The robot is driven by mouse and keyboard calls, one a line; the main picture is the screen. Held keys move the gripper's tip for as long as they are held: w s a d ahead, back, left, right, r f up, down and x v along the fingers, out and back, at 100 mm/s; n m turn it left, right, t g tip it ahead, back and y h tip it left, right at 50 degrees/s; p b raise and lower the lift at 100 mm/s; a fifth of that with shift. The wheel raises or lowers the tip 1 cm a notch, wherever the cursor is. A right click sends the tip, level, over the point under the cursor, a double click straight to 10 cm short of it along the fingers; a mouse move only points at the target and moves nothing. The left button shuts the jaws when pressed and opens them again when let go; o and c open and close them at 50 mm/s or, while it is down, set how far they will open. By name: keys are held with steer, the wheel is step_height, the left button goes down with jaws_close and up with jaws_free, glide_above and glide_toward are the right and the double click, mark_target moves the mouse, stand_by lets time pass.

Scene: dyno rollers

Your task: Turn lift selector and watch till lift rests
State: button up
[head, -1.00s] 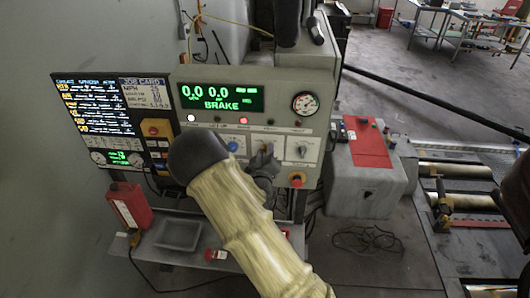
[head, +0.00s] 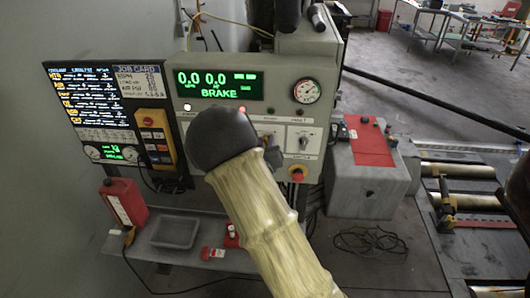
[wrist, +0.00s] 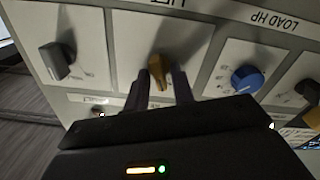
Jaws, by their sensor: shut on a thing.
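The lift selector, an orange knob (wrist: 159,70) on a white plate, shows in the wrist view with its label partly cut off. My gripper (wrist: 160,80) is shut on it, one dark finger on each side. In the head view my gripper (head: 272,154) is at the control panel (head: 322,122), largely hidden behind my arm. The panel's green display (head: 220,86) reads 0.0, 0.0 and BRAKE. The dyno rollers (head: 456,170) are at the right; I cannot tell from here whether the lift moves.
A blue knob (wrist: 245,79) and a grey knob (wrist: 57,60) flank the selector. A red stop button (head: 297,174) sits below the panel. A job-card screen (head: 103,113) stands left, above a shelf with a tray (head: 172,232) and red bottle (head: 124,203).

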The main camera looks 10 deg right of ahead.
steer(key=m+b, duration=0.4)
steer(key=b, duration=0.2)
steer(key=m+b, duration=0.4)
steer(key=b, duration=0.2)
steer(key=m+b, duration=0.4)
steer(key=b, duration=0.2)
steer(key=shift+s+d+f+b, duration=0.1)
steer(key=shift+d+f+b, duration=0.1)
steer(key=shift+d+b, duration=0.15)
steer(key=shift+r, duration=0.1)
steer(key=o, duration=0.7)
steer(key=b+v, duration=0.1)
steer(key=v, duration=1.6)
steer(key=shift+s+a+b, duration=0.1)
steer(key=shift+s+b, duration=0.1)
steer(key=shift+b, duration=0.1)
